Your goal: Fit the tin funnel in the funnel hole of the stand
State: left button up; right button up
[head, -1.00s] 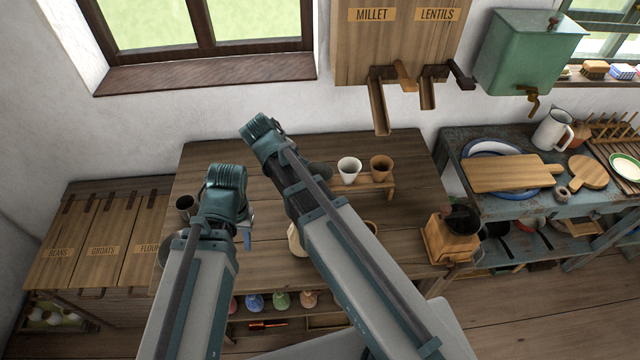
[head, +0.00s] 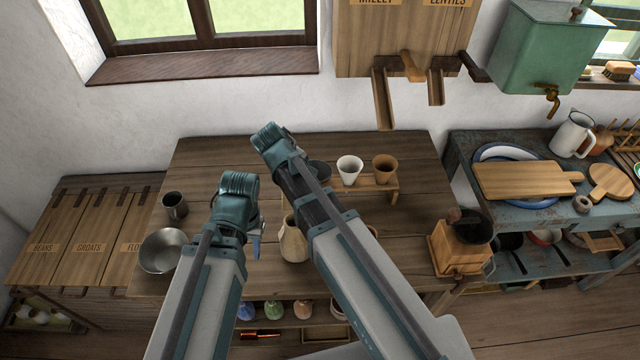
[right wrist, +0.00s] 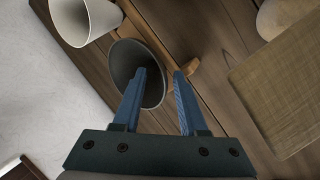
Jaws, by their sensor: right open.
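The tin funnel (right wrist: 130,62), a grey cone with a wide mouth, shows in the right wrist view; in the head view only a dark part (head: 321,172) shows behind my right arm. It is at the left end of the small wooden stand (head: 380,184); whether it sits in a hole cannot be told. My right gripper (right wrist: 160,72) is open, with one fingertip overlapping the funnel's mouth and the other to its right. Its fingers are hidden in the head view. My left gripper (head: 256,246) is over the table beside the jug, with one blue finger showing; its opening is hidden.
A white cup (head: 349,169) and a terracotta cup (head: 384,168) are on the stand. A cream jug (head: 292,243) is between my arms. A metal bowl (head: 164,251) and dark mug (head: 175,205) stand left. A wooden grinder (head: 456,250) stands right. Chutes (head: 383,100) hang above.

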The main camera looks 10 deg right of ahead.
pick_arm(q)
jog(key=shift+w+d+f, duration=0.1)
jog(key=shift+d+f, duration=0.05)
jog(key=shift+f, duration=0.35)
pick_arm(e)
jog(key=shift+w+f, duration=0.1)
jog(key=shift+f, duration=0.4)
pick_arm(q)
jog(key=shift+r, duration=0.1)
pick_arm(e)
jog(key=shift+d+r, duration=0.1)
jog(key=shift+c, duration=0.4)
grip_shut()
pick_arm(q)
jog(key=shift+r, duration=0.15)
pick_arm(e)
jog(key=shift+r, duration=0.15)
